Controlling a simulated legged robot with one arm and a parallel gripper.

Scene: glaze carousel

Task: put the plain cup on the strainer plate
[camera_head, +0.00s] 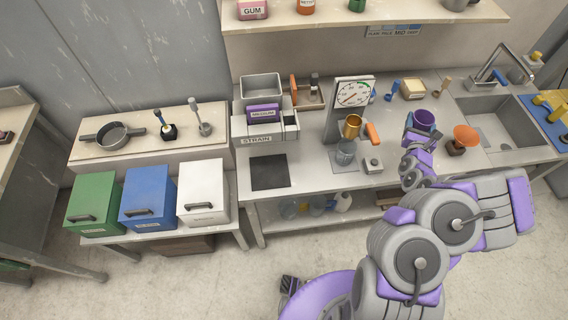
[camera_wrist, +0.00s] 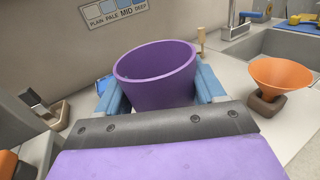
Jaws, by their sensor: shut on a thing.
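My gripper (camera_head: 421,127) is shut on a purple cup (camera_head: 425,117), held upright by its sides near the back of the counter. In the wrist view the blue fingers (camera_wrist: 160,97) press on both sides of the purple cup (camera_wrist: 158,80), which looks empty inside as far as I see. A station marked STRAIN (camera_head: 257,140) stands to the left, with a dark square plate (camera_head: 268,172) in front of it. The plate is bare. I cannot tell whether the plate itself is a strainer.
An orange funnel (camera_head: 466,137) is close on the right, beside the sink (camera_head: 500,125). Colored boxes (camera_head: 148,196) are at far left.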

